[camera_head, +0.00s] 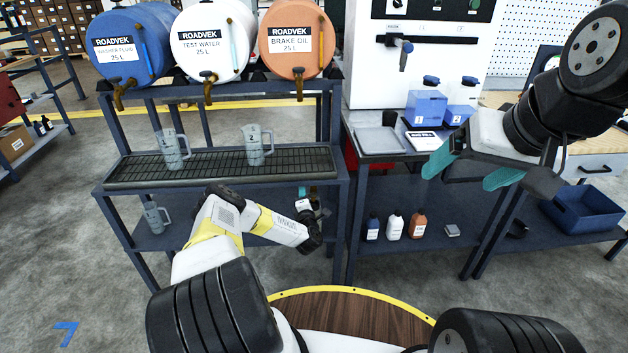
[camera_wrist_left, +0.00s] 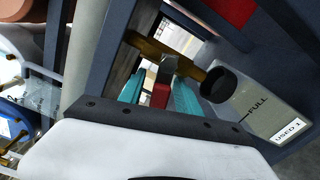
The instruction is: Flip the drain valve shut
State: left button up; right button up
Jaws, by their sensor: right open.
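The drain valve (camera_wrist_left: 198,71) shows in the left wrist view as a brass pipe with a black collar on a pale container marked FULL and USED (camera_wrist_left: 255,115). A grey lever with a red end (camera_wrist_left: 160,95) reaches from the pipe towards me. My left gripper (camera_wrist_left: 159,97) is open, its teal fingers on either side of the red end; I cannot tell whether either touches it. In the head view my left gripper (camera_head: 303,192) is small, by the rack's right post, and the valve is mostly hidden there. My right gripper (camera_head: 470,170) is open and empty at the right.
Three drums, blue (camera_head: 133,45), white (camera_head: 213,42) and orange (camera_head: 296,42), lie on the rack above a grated tray (camera_head: 235,168) with two clear jugs. A bench (camera_head: 372,158) with blue boxes stands to the right. Bottles (camera_head: 394,225) stand on its lower shelf.

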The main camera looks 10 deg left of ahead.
pick_arm(q)
grip_shut()
jog(key=m, duration=0.1)
jog(key=r+m, duration=0.1)
jog(key=m, duration=0.1)
dwell(0.4)
grip_release()
